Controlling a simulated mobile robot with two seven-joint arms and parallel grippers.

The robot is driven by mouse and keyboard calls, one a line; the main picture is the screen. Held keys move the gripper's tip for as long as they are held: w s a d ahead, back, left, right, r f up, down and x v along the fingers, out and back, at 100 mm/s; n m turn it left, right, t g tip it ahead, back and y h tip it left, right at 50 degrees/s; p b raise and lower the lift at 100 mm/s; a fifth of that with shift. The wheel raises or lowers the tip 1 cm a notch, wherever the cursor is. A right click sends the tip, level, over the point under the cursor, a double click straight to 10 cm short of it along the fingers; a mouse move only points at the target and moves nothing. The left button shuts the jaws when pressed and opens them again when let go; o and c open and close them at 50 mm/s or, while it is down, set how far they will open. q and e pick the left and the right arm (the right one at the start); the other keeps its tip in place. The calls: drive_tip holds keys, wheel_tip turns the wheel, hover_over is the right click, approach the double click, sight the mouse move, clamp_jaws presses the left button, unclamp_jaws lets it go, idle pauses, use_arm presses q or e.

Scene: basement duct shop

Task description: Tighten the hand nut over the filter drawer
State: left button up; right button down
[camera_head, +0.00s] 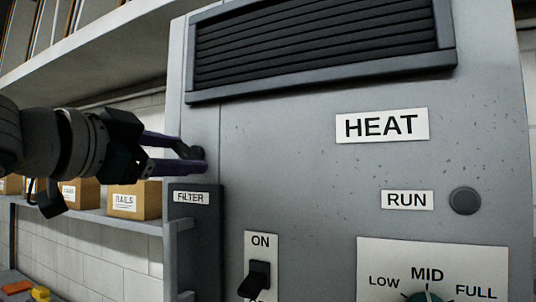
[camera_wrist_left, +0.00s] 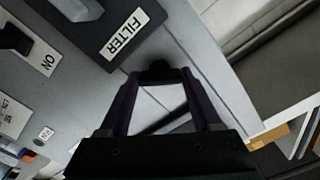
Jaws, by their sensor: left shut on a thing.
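A dark hand nut (camera_head: 197,153) sits on the grey cabinet's front, just above the filter drawer (camera_head: 193,222), whose label reads FILTER. My left gripper (camera_head: 200,160) reaches in from the left and is shut on the nut. In the left wrist view the nut (camera_wrist_left: 160,72) shows between the fingertips of the left gripper (camera_wrist_left: 158,78), and the filter drawer (camera_wrist_left: 88,38) is at upper left. The fingers hide part of the nut. My right gripper is in neither view.
The grey cabinet (camera_head: 285,175) carries a louvred vent (camera_head: 320,45), a HEAT label, an ON switch (camera_head: 258,280), a RUN button (camera_head: 465,200) and a green dial (camera_head: 425,297). Left of it, a shelf (camera_head: 120,220) holds cardboard boxes (camera_head: 135,201).

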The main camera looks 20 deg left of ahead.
use_arm(q)
drive_tip(key=m, duration=0.5)
drive_tip(key=shift+m, duration=0.3)
drive_tip(key=m+p, duration=0.1)
drive_tip(key=m, duration=0.3)
drive_tip(key=shift+m, duration=0.7)
drive_tip(key=o, duration=1.4)
drive_tip(key=shift+f, duration=0.15)
